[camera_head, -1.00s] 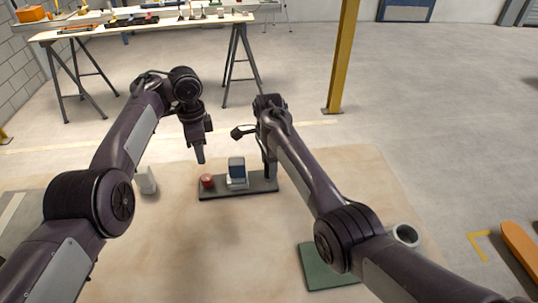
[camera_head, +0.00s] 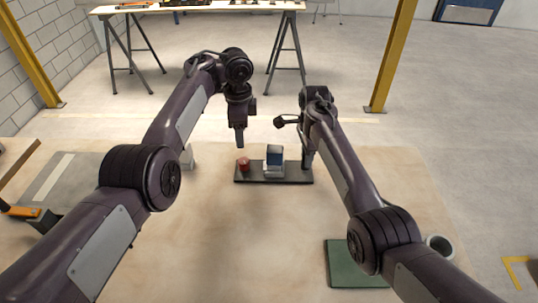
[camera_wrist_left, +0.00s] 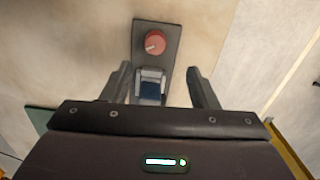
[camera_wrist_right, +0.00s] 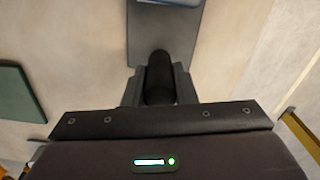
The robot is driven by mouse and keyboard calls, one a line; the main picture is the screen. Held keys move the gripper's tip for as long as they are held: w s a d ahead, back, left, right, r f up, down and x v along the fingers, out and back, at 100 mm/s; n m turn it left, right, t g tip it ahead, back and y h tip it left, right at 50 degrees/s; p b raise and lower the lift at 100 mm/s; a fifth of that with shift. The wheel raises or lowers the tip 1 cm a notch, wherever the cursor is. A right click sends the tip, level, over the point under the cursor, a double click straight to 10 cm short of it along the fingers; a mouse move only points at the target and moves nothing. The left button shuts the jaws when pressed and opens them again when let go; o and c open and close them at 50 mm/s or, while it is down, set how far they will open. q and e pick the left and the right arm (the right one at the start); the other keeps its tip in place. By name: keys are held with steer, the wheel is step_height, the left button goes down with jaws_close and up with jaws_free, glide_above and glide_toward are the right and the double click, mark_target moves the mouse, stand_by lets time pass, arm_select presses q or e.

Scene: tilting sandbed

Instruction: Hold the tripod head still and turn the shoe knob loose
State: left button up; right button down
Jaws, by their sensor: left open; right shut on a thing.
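The tripod head is a dark base plate (camera_head: 291,179) on the pale board. A red knob (camera_head: 244,163) is at its left end, a blue and white block (camera_head: 274,157) in the middle, and a black upright handle (camera_wrist_right: 160,77) at its right end. My right gripper (camera_wrist_right: 160,88) is shut on the handle. My left gripper (camera_head: 240,146) is open, pointing down just above and behind the red knob. In the left wrist view the red knob (camera_wrist_left: 155,42) with a white mark lies beyond the open fingers (camera_wrist_left: 159,70), apart from them. The block shows between the fingers.
A green mat (camera_head: 352,264) and a pale cup-like cylinder (camera_head: 440,246) are at the right, by my right forearm. A white object (camera_head: 187,157) is partly hidden behind my left arm. The board in front of the plate is clear. A workbench (camera_head: 200,8) stands far back.

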mark_target(243, 160)
arm_select(q)
steer(key=f+m, duration=0.2)
steer(key=f, duration=0.1)
steer(key=f+m, duration=0.2)
steer(key=f, duration=0.2)
steer(key=f+m, duration=0.1)
steer(key=f, duration=0.2)
steer(key=shift+s+f+m, duration=0.2)
steer(key=shift+s+m, duration=0.05)
steer(key=shift+m, duration=0.15)
steer(key=shift+c, duration=0.3)
steer(key=c, duration=0.9)
